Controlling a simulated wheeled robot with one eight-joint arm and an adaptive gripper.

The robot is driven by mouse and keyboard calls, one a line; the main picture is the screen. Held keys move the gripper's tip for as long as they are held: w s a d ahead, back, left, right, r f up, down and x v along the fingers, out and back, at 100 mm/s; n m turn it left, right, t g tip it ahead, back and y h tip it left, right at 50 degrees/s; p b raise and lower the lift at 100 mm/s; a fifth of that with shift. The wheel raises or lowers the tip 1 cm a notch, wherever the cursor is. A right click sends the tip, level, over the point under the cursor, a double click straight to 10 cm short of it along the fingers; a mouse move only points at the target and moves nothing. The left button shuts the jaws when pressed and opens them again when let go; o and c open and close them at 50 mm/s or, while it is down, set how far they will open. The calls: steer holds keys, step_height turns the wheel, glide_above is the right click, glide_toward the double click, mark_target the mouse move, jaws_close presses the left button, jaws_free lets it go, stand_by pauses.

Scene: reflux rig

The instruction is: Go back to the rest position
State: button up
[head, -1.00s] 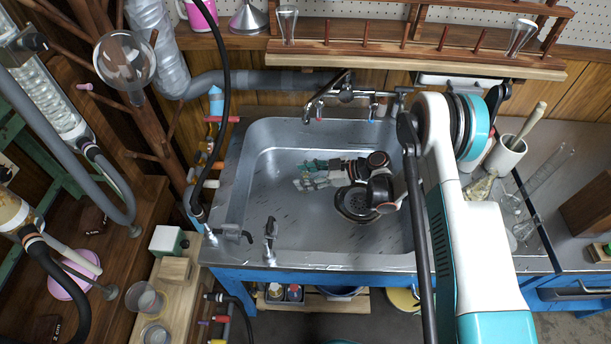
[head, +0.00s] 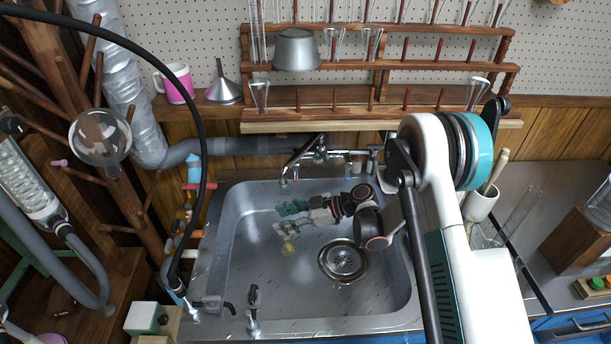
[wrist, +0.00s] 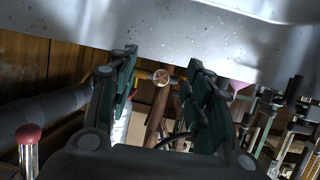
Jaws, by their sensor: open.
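My gripper (head: 283,222) is over the sink (head: 240,296) in the head view, its fingers pointing left, above the basin's back half. In the wrist view my gripper (wrist: 163,84) shows two dark green fingers spread apart, with nothing held between them. My white and teal arm reaches in from the lower right. A small yellow item shows at the fingers' lower edge in the head view; I cannot tell what it is.
A wooden rack (head: 400,68) with glassware and a metal pot (head: 297,50) stands behind the sink. The faucet (head: 321,150) is close behind my gripper. A pink mug (head: 175,83) and a funnel (head: 223,84) sit on the shelf. A round-bottom flask (head: 101,137) hangs at left.

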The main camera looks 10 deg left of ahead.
steer(key=s+d+r+m+t+h, duration=0.1)
steer(key=d+r+m+t+h, duration=0.15)
steer(key=d+r+m, duration=0.5)
steer(key=s+d+r+m+t+h, duration=0.1)
steer(key=d+r+m+t+h, duration=0.15)
steer(key=d+r, duration=0.95)
steer(key=s+d+r+m+t+h, duration=0.1)
steer(key=s+d+r+m+h, duration=0.3)
steer(key=s+d, duration=0.5)
steer(key=s+d+r+m+t+h, duration=0.2)
steer(key=s+d+r+m+h, duration=0.2)
steer(key=s+d, duration=0.4)
steer(key=s+m, duration=0.1)
steer(key=s, duration=0.3)
steer(key=shift+s+d+r+t, duration=0.2)
steer(key=shift+d+r+t, duration=0.1)
steer(key=shift+d, duration=0.1)
steer(key=shift+s+d+m, duration=0.3)
steer(key=shift+c, duration=1.2)
